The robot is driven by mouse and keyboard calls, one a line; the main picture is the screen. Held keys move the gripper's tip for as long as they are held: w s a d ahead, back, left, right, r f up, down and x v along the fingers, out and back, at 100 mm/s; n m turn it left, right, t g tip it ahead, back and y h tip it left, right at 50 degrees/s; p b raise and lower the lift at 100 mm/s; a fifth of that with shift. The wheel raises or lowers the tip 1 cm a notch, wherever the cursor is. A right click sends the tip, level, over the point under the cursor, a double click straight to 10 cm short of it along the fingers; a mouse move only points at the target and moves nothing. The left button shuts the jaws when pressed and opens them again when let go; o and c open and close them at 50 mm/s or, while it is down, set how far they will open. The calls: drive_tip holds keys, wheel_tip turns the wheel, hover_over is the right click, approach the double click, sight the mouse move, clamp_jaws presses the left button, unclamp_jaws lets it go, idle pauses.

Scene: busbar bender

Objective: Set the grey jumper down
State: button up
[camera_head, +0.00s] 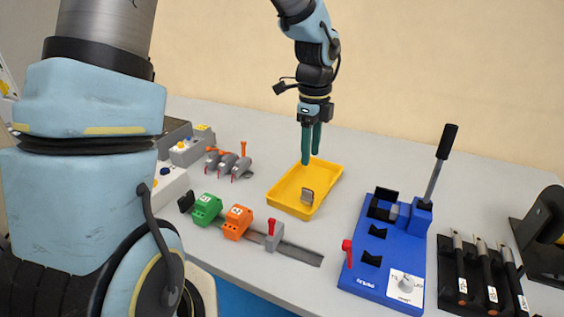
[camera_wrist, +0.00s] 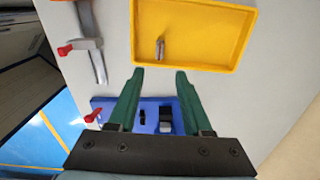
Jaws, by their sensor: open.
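The grey jumper (camera_head: 307,195) is a small metal piece in the yellow tray (camera_head: 275,201), near the tray's front end in the head view. It appears to stand on edge. In the wrist view the jumper (camera_wrist: 160,48) shows as a narrow strip inside the yellow tray (camera_wrist: 215,62), ahead of the fingertips. My gripper (camera_head: 311,159) has green fingers that point down over the far part of the tray. In the wrist view my gripper (camera_wrist: 160,72) is open, with nothing between its fingers, apart from the jumper.
A blue bender (camera_head: 385,250) with a tall black-handled lever (camera_head: 442,155) stands right of the tray. A rail (camera_head: 298,252) with green (camera_head: 207,209) and orange (camera_head: 238,222) blocks lies in front. Black-handled tools (camera_head: 484,270) stand at the right. The table behind the tray is clear.

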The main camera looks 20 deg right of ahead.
drive_tip(key=s+a+n+t, duration=0.1)
drive_tip(key=s+a+n, duration=0.2)
drive_tip(key=a+n, duration=2.3)
drive_tip(key=shift+a+r+t, duration=0.25)
drive_tip(key=shift+a+t, duration=0.05)
drive_tip(key=shift+a, duration=0.9)
